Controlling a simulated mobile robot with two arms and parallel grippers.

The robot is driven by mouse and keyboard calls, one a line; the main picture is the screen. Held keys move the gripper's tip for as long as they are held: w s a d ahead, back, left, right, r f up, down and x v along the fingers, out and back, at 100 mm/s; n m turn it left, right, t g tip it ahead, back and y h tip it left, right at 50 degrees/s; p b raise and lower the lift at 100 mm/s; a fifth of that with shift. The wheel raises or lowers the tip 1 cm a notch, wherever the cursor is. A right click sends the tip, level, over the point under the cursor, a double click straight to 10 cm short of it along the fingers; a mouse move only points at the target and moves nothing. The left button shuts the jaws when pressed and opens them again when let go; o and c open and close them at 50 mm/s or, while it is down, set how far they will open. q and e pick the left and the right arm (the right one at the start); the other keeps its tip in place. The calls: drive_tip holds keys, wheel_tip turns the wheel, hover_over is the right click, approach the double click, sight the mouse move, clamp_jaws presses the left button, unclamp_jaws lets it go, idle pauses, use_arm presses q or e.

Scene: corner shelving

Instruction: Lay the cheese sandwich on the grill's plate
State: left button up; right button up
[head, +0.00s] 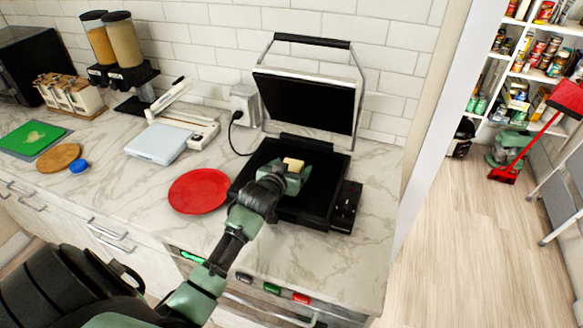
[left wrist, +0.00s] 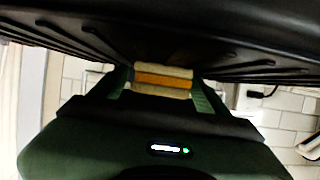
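The grill (head: 335,212) stands open on the counter, its lid (head: 310,100) tilted up at the back. Its black lower plate (head: 325,178) lies under and around my left gripper (head: 292,174). The cheese sandwich (head: 293,163), pale bread with an orange layer, is between the fingers of this gripper. In the left wrist view the sandwich (left wrist: 163,82) shows with a finger on each side, close to a dark ridged surface (left wrist: 60,25). I cannot tell whether the sandwich touches the plate. My right gripper is not in view.
A red plate (head: 198,191) lies left of the grill. Further left are a kitchen scale (head: 157,144), a blue cap (head: 79,166), a round wooden board (head: 59,157) and a green board (head: 30,136). An outlet with a cord (head: 243,105) is behind. Counter right of the grill is clear.

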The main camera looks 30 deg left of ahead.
use_arm(q)
drive_tip(key=shift+r, duration=0.15)
drive_tip(key=b+v, duration=0.1)
drive_tip(key=v, duration=1.1)
idle(0.7)
